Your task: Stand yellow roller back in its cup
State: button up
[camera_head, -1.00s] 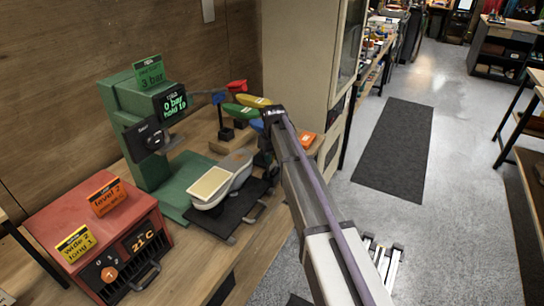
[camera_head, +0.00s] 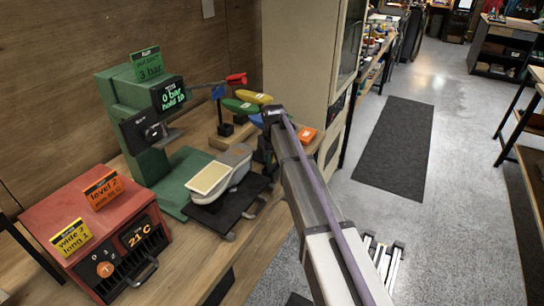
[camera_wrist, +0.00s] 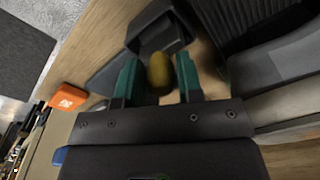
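In the wrist view my gripper (camera_wrist: 158,80) points down at the bench with its teal fingers apart. A rounded mustard-yellow end, apparently the yellow roller (camera_wrist: 160,70), sits between the fingers. Any gap beside it is too small to judge, so I cannot tell whether they grip it. A black, open-topped holder (camera_wrist: 157,32), perhaps its cup, is just beyond the roller end. In the head view my wrist hides the fingertips. A yellow elongated piece (camera_head: 254,98) shows just left of my wrist there; I cannot tell if it is the same roller.
A sneaker (camera_head: 225,172) lies on a black stand by the green press (camera_head: 150,165). An orange box (camera_head: 306,134) is to the right, near the cabinet. A red heater (camera_head: 90,215) stands front left.

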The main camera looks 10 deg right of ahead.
jog(key=o, duration=0.4)
jog(key=r+p, duration=1)
jog(key=shift+s+d+r+p, duration=0.15)
jog(key=shift+s+r+p, duration=0.2)
jog(key=shift+r+p, duration=0.05)
jog(key=s+m, duration=0.3)
jog(key=s, duration=3)
jog(key=shift+s+m+g, duration=0.25)
jog(key=shift+m+g, duration=0.15)
